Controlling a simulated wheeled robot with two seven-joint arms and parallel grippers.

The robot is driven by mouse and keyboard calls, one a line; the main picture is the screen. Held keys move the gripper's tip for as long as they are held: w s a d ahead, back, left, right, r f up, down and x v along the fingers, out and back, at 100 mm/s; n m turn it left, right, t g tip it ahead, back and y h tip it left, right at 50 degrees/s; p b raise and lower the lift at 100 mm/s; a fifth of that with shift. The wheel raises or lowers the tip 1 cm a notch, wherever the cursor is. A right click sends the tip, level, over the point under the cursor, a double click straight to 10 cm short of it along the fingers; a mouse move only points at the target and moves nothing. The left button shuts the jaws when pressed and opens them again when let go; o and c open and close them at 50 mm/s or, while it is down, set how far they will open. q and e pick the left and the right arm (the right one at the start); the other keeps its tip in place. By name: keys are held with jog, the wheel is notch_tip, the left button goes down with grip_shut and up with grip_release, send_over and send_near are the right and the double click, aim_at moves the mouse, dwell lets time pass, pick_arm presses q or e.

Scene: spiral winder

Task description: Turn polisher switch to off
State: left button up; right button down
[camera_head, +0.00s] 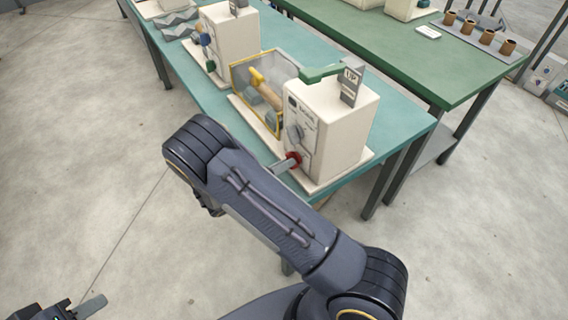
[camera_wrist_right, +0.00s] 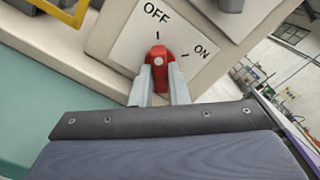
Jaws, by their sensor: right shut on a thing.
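The polisher (camera_head: 322,130) is a cream box on the teal table, with a dial and a red switch (camera_head: 294,158) low on its front. In the right wrist view the red switch (camera_wrist_right: 158,62) sits on a white plate marked OFF and ON. It stands upright in the picture, in line with the tick under OFF; the ON tick is to its right. My right gripper (camera_wrist_right: 160,88) is shut on the switch, one finger on each side. My left gripper (camera_head: 80,309) is partly cut off at the bottom left, away from the table; its opening cannot be made out.
A clear yellow-framed box (camera_head: 262,82) adjoins the polisher on the teal table (camera_head: 412,122). Another cream machine (camera_head: 232,40) stands further back. A green table (camera_head: 420,65) with several brown cylinders (camera_head: 487,38) is behind. The floor in front is clear.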

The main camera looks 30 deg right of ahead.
jog(key=c, duration=1.4)
grip_release()
jog(key=shift+a, duration=0.15)
jog(key=a+b, duration=0.1)
jog(key=a, duration=0.5)
jog(key=shift+s+a+f+b, duration=0.1)
jog(key=shift+s+b, duration=0.1)
jog(key=shift+b, duration=0.15)
jog(key=shift+s+a, duration=0.1)
jog(key=shift+a, duration=0.6)
